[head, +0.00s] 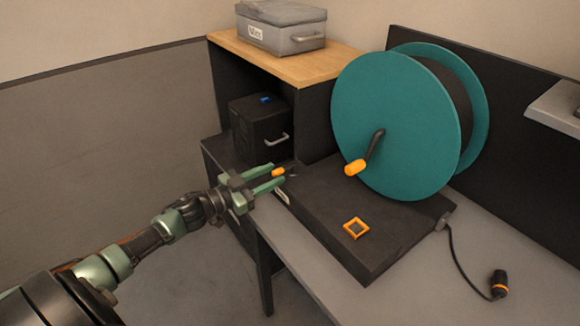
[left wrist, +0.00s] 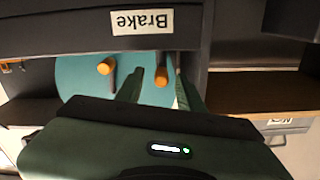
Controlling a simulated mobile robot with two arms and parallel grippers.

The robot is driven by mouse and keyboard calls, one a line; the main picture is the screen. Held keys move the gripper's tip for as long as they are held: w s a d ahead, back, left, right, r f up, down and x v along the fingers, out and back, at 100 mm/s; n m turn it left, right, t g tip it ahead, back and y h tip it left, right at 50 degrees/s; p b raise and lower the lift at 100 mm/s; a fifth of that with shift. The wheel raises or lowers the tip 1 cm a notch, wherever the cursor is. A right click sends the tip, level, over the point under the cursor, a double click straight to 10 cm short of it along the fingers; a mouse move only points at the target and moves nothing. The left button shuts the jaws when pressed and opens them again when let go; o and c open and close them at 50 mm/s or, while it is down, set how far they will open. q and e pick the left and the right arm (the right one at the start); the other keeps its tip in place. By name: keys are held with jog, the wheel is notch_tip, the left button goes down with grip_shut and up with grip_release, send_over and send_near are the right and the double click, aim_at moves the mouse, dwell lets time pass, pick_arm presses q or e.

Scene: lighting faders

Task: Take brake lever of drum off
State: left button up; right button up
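The brake lever (head: 278,172) shows as a small orange knob with a dark arm at the left edge of the black base (head: 315,205). My left gripper (head: 277,174) reaches in from the left with its two green fingers apart, one on either side of the knob. In the left wrist view, the orange knob (left wrist: 162,90) appears between the fingers, with a visible gap to the left finger. The Brake label (left wrist: 142,21) shows upside down there. The teal drum (head: 395,125) stands on the base, with an orange-handled crank (head: 355,167). My right gripper is not in view.
An orange square frame (head: 356,228) lies on the base top. A cable runs from the base to a black and orange plug (head: 499,284) on the grey table (head: 470,260). A dark cabinet (head: 262,127) and a shelf with a grey case (head: 282,27) stand behind the gripper.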

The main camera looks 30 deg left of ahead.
aim_at(290, 166)
pick_arm(q)
jog(key=shift+x, duration=2.65)
jog(key=shift+a+f, duration=0.1)
jog(key=shift+f, duration=0.05)
grip_shut()
jog(key=shift+w+a, duration=0.1)
